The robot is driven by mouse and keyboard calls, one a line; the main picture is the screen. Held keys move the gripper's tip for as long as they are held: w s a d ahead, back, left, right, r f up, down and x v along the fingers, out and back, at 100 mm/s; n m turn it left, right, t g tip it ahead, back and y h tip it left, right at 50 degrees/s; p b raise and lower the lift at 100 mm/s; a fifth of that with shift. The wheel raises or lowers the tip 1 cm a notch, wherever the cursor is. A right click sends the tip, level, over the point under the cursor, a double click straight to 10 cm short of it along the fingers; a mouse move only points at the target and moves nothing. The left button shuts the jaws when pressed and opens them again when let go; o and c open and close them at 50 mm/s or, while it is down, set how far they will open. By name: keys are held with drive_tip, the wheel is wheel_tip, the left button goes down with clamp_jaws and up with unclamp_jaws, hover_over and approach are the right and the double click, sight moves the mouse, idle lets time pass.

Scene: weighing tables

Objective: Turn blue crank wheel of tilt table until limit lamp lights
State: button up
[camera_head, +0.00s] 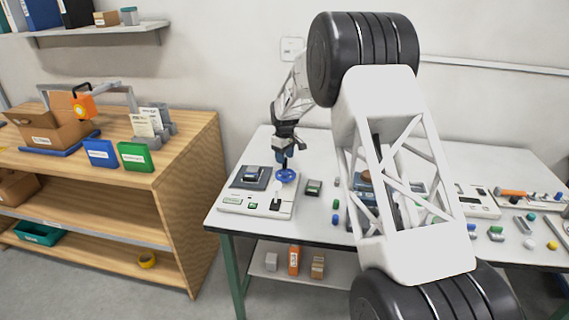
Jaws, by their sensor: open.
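The blue crank wheel (287,175) sits at the right side of a pale device with a dark plate (266,178), which looks like the tilt table. My gripper (284,163) points down directly above the wheel. The fingertips are at or just over the wheel; I cannot tell whether they touch it. The jaws are open, though their gap is too small to make out.
A small dark green-topped object (313,187) stands close right of the device. Several small coloured pieces and another pale device (477,203) lie farther right. My arm hides the table's middle. A wooden shelf (165,180) with boxes stands left, across a gap.

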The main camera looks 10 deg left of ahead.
sight(285, 168)
drive_tip(key=shift+f, duration=1.7)
clamp_jaws()
